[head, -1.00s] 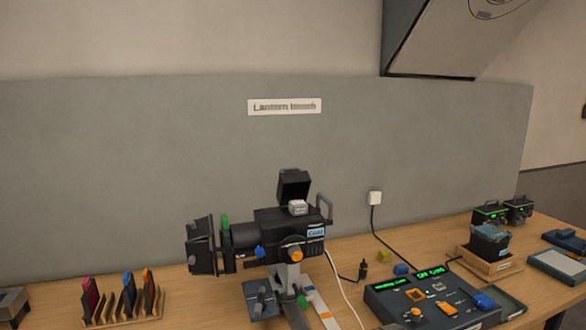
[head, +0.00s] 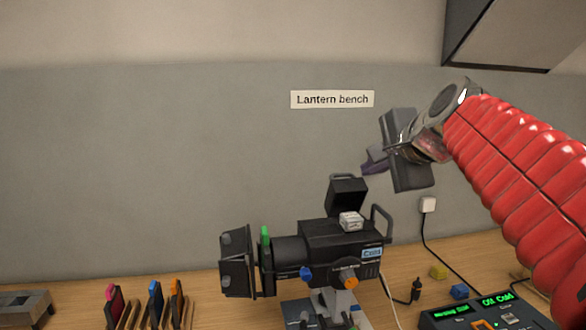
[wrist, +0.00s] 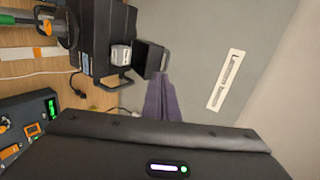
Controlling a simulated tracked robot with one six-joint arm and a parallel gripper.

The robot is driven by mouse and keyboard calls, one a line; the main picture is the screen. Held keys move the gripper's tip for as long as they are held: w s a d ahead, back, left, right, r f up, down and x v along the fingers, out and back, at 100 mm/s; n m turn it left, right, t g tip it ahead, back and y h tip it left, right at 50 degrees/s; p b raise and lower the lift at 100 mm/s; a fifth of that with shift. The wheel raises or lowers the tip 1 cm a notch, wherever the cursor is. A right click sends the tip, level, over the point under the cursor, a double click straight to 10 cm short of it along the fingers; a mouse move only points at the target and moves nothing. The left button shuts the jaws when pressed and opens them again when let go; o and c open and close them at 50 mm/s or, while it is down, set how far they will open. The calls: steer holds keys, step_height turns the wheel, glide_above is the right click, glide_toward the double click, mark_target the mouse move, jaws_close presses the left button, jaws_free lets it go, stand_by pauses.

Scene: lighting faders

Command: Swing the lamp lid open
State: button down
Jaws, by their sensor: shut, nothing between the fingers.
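The black lantern (head: 335,243) stands on the bench with a blue "Cold" label on its side. Its lamp lid (head: 347,193) stands raised on top, tilted up from the housing. A pale block-like lamp part (head: 351,221) shows in the opening beside it. The lid (wrist: 150,58) and lamp part (wrist: 120,55) also show in the wrist view. My gripper (head: 368,165) is shut and empty, above and right of the lid. In the wrist view its purple fingers (wrist: 161,76) are together, with tips close to the lid's edge; contact cannot be told.
A handle loop (head: 382,226) rises at the lantern's right end. Barn doors (head: 238,262) are at its left. Coloured filters (head: 155,303) stand in a rack at front left. A control desk (head: 490,312) is at lower right.

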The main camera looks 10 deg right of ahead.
steer(key=shift+w+d+r+m, duration=0.3)
steer(key=shift+w+d+r, duration=0.15)
steer(key=shift+w+r, duration=0.15)
steer(key=shift+w+f, duration=0.1)
glide_toward(347, 173)
steer(key=x, duration=0.2)
steer(key=a+x, duration=0.1)
steer(key=x, duration=0.3)
steer(key=shift+w+a+f, duration=0.1)
steer(key=shift+a+f, duration=0.1)
steer(key=shift+f, duration=0.2)
